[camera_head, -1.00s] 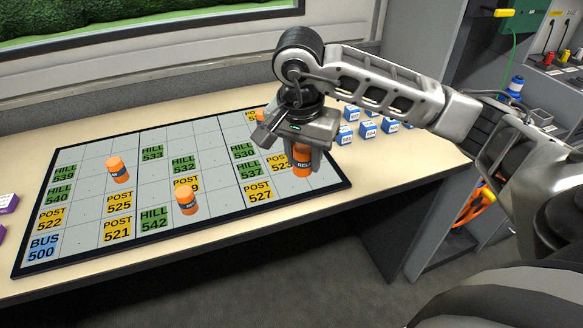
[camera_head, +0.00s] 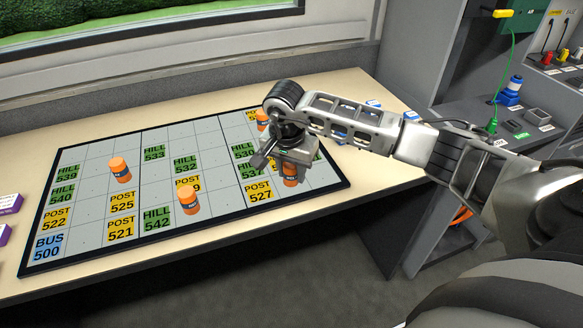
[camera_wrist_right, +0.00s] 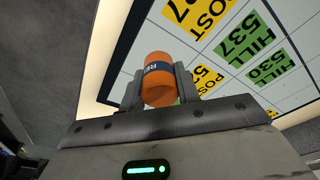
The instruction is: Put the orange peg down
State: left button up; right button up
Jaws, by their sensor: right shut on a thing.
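My right gripper (camera_head: 288,172) is shut on an orange peg (camera_head: 290,180) with a dark label. The peg is low over the right part of the grid board (camera_head: 105,170), right of the POST 527 cell; whether it touches the board I cannot tell. In the right wrist view the peg (camera_wrist_right: 158,80) stands between the two fingers, with POST and HILL cells beyond it. Other orange pegs stand on the board: one at the left (camera_head: 120,170), one at the middle (camera_head: 188,200) and one at the back (camera_head: 262,120), partly hidden by my arm. My left gripper is out of view.
Blue-and-white blocks (camera_head: 373,104) sit on the table right of the board, mostly hidden behind my right arm. A grey console (camera_head: 520,120) with plugs and cables is at the right.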

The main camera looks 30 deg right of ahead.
jog(key=shift+f, duration=0.2)
jog(key=o, duration=1)
jog(key=shift+r, duration=0.15)
